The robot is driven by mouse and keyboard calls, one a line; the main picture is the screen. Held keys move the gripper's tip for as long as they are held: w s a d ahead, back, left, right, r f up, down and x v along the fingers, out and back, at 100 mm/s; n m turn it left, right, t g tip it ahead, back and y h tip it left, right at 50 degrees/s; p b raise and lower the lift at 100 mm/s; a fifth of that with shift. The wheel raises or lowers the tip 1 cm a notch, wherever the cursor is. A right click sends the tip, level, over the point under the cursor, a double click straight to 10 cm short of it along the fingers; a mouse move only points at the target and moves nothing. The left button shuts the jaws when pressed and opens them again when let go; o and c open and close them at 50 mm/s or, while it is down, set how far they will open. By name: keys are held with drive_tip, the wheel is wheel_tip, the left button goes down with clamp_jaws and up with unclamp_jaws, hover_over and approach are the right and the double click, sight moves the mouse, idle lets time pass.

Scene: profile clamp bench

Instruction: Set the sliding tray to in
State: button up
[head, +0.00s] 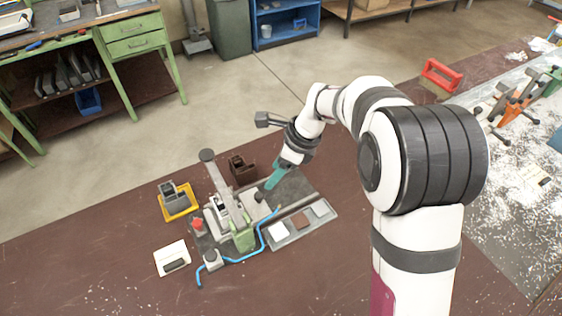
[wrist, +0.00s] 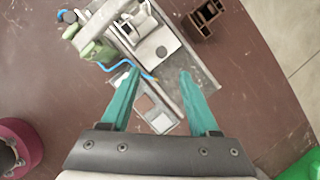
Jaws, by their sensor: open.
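The sliding tray (head: 304,231) is a light grey tray with white and brown square pads, at the right front edge of the clamp fixture (head: 287,188). In the wrist view the tray (wrist: 140,119) shows between and below my fingers, partly hidden by the left one. Whether it is in or out is hard to tell. My gripper (head: 270,184) has teal fingers pointing down over the fixture's grey plate, behind the tray. In the wrist view my gripper (wrist: 160,74) is open, with nothing between its fingertips.
The fixture carries a green clamp block (head: 243,238), a red knob (head: 198,224) and a blue hose (head: 235,260). A dark brown block (head: 242,169) stands behind it. A yellow tray (head: 178,212) and a white card (head: 166,256) lie to the left. The brown bench front is clear.

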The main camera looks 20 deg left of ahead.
drive_tip(key=v, duration=0.4)
drive_tip(key=shift+r, duration=0.15)
drive_tip(key=s+d+r+n+h, duration=0.1)
drive_tip(key=s+d+r+n, duration=0.4)
drive_tip(key=s+d, duration=0.4)
drive_tip(key=s+d+f+n+h, duration=0.1)
drive_tip(key=s+d+n, duration=0.2)
drive_tip(key=s, duration=0.6)
drive_tip(key=s+d+n, duration=0.4)
drive_tip(key=s+d, duration=0.2)
drive_tip(key=s, duration=0.3)
drive_tip(key=shift+f+h, duration=0.4)
drive_tip(key=shift+d, duration=0.1)
